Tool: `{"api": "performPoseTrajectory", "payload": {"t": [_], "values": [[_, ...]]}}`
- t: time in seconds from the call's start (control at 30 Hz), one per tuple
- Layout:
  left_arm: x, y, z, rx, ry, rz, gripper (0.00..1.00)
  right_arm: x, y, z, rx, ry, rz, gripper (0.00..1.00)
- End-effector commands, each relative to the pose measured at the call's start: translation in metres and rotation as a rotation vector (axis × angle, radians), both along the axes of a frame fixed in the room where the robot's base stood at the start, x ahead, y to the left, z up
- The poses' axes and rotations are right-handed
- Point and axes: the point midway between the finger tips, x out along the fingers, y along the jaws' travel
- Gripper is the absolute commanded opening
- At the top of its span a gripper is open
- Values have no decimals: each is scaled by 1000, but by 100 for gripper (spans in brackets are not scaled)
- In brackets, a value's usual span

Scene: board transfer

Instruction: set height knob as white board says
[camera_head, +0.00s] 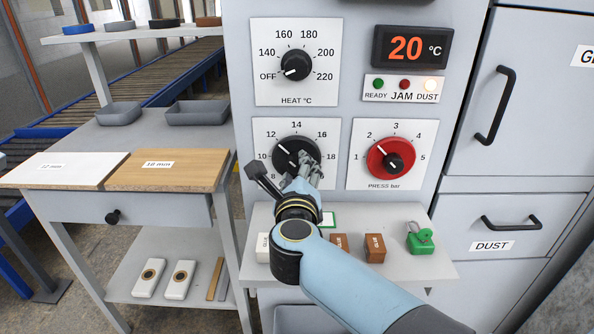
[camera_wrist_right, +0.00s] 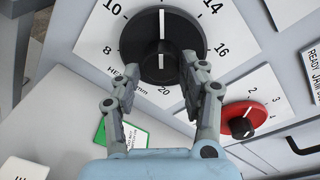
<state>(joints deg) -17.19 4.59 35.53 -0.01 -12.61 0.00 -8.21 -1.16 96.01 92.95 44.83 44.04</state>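The height knob (camera_head: 290,150) is a black dial on a white plate, partly hidden by my right gripper (camera_head: 282,170) in the head view. Its white pointer line aims up-left at about 12. In the wrist view the knob (camera_wrist_right: 162,30) lies just ahead of the fingers, its line up between 10 and 14. My right gripper (camera_wrist_right: 160,85) is open, with its fingers apart at the lower part of the knob; contact is unclear. The white board (camera_head: 70,170) lies on the left table; its small label seems to read 12 mm. My left gripper is not in view.
A brown board (camera_head: 165,170), label about 18 mm, lies beside the white one. The red press knob (camera_head: 390,158) is right of the height knob; the heat knob (camera_head: 295,64) is above. A shelf (camera_head: 345,268) below holds glue blocks and a green padlock (camera_head: 420,240).

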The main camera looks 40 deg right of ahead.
Motion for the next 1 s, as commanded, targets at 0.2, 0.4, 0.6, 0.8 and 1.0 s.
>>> {"api": "performPoseTrajectory", "payload": {"t": [0.2,0.4,0.6,0.8,1.0], "values": [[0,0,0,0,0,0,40,1,0,2,-2,-4,0,59],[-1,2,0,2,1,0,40,1,0,6,-2,-7,0,59],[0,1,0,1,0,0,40,1,0,37,-1,-11,-1,59],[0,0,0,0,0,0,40,1,0,78,-2,-10,0,59],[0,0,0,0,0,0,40,1,0,99,-1,-5,0,59]]}}
